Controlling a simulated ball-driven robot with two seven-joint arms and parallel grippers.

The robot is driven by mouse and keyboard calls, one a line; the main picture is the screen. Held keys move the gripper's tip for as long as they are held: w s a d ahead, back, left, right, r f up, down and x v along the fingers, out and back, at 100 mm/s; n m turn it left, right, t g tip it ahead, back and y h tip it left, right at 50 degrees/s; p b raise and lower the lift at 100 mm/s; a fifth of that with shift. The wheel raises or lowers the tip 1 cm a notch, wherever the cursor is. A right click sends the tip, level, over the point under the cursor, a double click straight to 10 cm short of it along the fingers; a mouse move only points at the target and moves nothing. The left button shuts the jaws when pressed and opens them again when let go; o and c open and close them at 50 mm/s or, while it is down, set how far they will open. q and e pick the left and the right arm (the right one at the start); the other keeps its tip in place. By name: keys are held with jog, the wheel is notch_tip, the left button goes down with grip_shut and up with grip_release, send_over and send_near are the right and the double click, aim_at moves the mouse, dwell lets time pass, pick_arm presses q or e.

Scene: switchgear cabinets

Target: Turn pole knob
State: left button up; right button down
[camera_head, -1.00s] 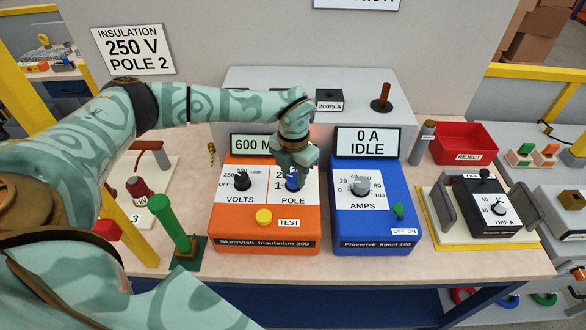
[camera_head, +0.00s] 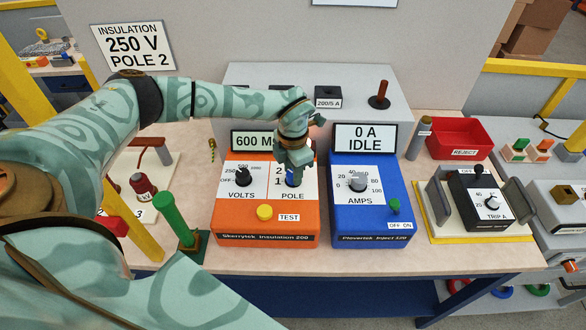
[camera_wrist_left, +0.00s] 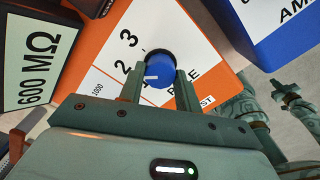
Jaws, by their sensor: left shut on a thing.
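My left gripper (camera_wrist_left: 161,84) comes from above and is shut on the knob, with one finger on each side. A sign (camera_head: 133,47) reads "INSULATION 250 V POLE 2". Teal arm parts, perhaps my right gripper (camera_wrist_left: 290,92), show at the right edge, too unclear to judge.
The black VOLTS knob (camera_head: 243,177) and yellow TEST button (camera_head: 265,212) are close to the pole knob. The blue Plovertek box (camera_head: 372,225) stands just right. A green-handled post (camera_head: 174,219) stands left. A red reject bin (camera_head: 461,137) is behind right.

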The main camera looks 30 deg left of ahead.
pick_arm(q)
jog(key=o, duration=1)
jog(key=shift+c, duration=0.2)
notch_tip(320, 180, up, 16)
jog(key=shift+r, duration=0.15)
